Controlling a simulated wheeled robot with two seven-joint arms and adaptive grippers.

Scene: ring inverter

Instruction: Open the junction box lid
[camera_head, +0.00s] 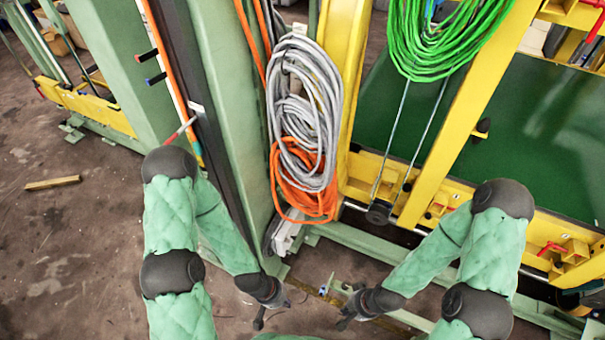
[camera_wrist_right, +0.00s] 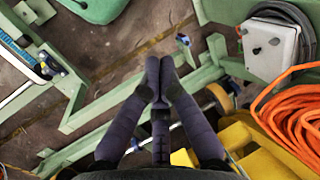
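The junction box (camera_wrist_right: 270,50) is a small grey-white box at the upper right of the right wrist view, on a green frame, with dark cables coiled beside it. Its pale face looks closed. In the head view a pale box (camera_head: 284,236) shows partly below the hanging cables, mostly hidden. My right gripper (camera_wrist_right: 159,62) has its dark fingers together, with nothing visible between them, to the left of the box and apart from it. It also shows in the head view (camera_head: 342,308). My left gripper (camera_head: 270,314) is low, near the column's foot; its finger gap is unclear.
Grey cable (camera_head: 303,95) and orange cable (camera_head: 306,195) hang above the box. Orange cable (camera_wrist_right: 298,115) is also close below it in the wrist view. A yellow post (camera_head: 345,70) and green cable (camera_head: 425,40) are further right. Green floor rails (camera_wrist_right: 95,112) cross below the gripper.

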